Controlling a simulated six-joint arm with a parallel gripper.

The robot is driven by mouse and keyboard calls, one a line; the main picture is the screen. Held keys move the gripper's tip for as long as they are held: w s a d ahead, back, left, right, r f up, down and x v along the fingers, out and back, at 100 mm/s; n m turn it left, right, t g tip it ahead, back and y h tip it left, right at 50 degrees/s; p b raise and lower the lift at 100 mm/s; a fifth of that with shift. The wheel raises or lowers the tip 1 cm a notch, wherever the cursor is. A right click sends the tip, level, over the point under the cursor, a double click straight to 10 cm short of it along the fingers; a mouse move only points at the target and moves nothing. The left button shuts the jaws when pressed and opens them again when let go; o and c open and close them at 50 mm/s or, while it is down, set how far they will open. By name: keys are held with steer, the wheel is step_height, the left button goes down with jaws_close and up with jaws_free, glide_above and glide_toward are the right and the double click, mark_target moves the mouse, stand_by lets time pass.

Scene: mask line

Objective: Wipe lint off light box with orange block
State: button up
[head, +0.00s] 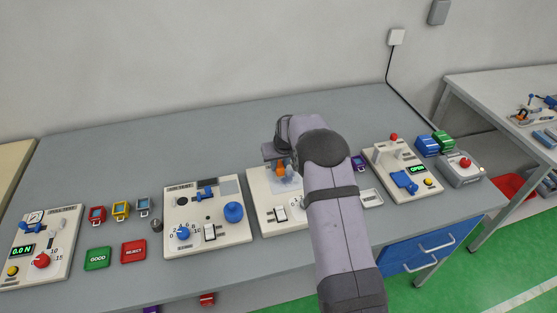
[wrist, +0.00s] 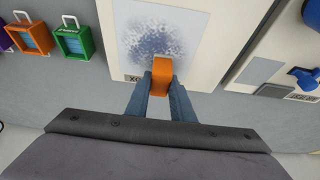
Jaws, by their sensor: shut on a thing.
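My gripper (wrist: 160,95) is shut on the orange block (wrist: 161,75), which sits between its two fingers in the wrist view. The block is at the edge of the light box (wrist: 185,15), a pale panel with a dark speckled patch of lint (wrist: 158,38) in its middle. I cannot tell whether the block touches the panel. In the head view the orange block (head: 281,170) shows over the middle white board (head: 256,195), and my arm hides much of that board.
A board with blue knobs (head: 209,210) stands to the left, and a board with a green display (head: 402,170) to the right. Small coloured frames, orange (wrist: 30,38) and green (wrist: 72,42), stand beside the light box. The back of the bench is clear.

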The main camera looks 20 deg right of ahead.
steer(key=s, duration=0.7)
steer(key=shift+s+f, duration=0.1)
steer(key=shift+s, duration=0.1)
steer(key=shift+d, duration=0.7)
steer(key=w, duration=0.2)
steer(key=shift+w+a, duration=0.1)
steer(key=shift+w, duration=3.2)
steer(key=shift+d, duration=0.5)
steer(key=shift+s+d, duration=0.15)
steer(key=shift+s, duration=0.55)
steer(key=shift+s+b, duration=0.5)
steer(key=shift+s, duration=2.95)
steer(key=shift+s+r+p, duration=0.15)
steer(key=shift+r+p, duration=0.15)
steer(key=shift+r, duration=0.05)
step_height(320, 180, up, 2)
steer(key=shift+p, duration=0.35)
steer(key=shift+r+p, duration=1.9)
steer(key=shift+r, duration=0.95)
